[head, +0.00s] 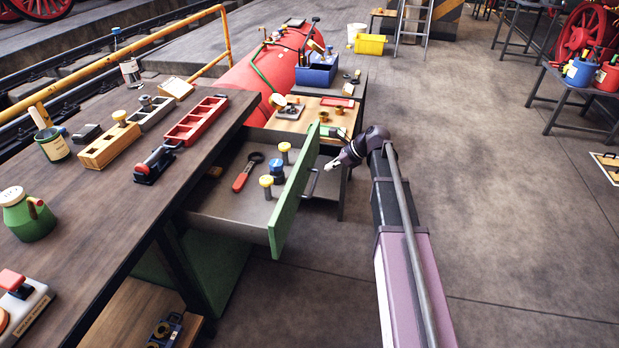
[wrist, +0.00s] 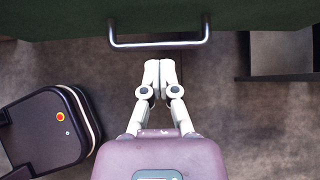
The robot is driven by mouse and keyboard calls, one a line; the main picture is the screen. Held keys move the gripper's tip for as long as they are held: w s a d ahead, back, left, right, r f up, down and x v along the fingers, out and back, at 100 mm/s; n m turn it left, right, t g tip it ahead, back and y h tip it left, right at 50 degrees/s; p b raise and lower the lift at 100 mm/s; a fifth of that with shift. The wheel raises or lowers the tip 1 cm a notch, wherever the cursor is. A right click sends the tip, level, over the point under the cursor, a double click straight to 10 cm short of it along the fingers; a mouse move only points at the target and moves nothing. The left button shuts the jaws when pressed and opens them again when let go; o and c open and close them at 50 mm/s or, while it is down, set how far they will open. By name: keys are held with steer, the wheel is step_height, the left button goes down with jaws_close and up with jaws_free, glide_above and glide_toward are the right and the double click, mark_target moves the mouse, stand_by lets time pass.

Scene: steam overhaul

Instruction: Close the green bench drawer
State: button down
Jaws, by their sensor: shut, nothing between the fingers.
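The green bench drawer (head: 294,190) stands pulled out from the dark workbench (head: 95,200). Inside it lie a red-handled tool (head: 244,178), yellow-topped pieces (head: 266,184) and a blue piece (head: 276,169). Its metal handle (head: 310,184) is on the outer face of the green front; the handle also shows in the wrist view (wrist: 160,45). My gripper (head: 330,167) is outside the drawer, close to the front. In the wrist view my gripper (wrist: 160,62) is shut and empty, with its tips just short of the handle bar and near its middle. I cannot tell whether they touch anything.
A small wooden-topped table (head: 300,118) with parts stands behind the drawer, beside a red boiler (head: 262,75). The bench top holds a red tray (head: 195,120), a wooden block (head: 108,146) and a green can (head: 27,214).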

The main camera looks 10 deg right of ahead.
mark_target(303, 183)
steer(key=shift+a+f, duration=0.1)
stand_by(0.4)
steer(key=b+x, duration=0.6)
steer(key=x, duration=0.3)
steer(key=shift+w+b, duration=0.1)
steer(key=shift+b, duration=0.25)
steer(key=shift+w+a+f, duration=0.1)
steer(key=shift+a+f, duration=0.15)
steer(key=shift+w, duration=0.1)
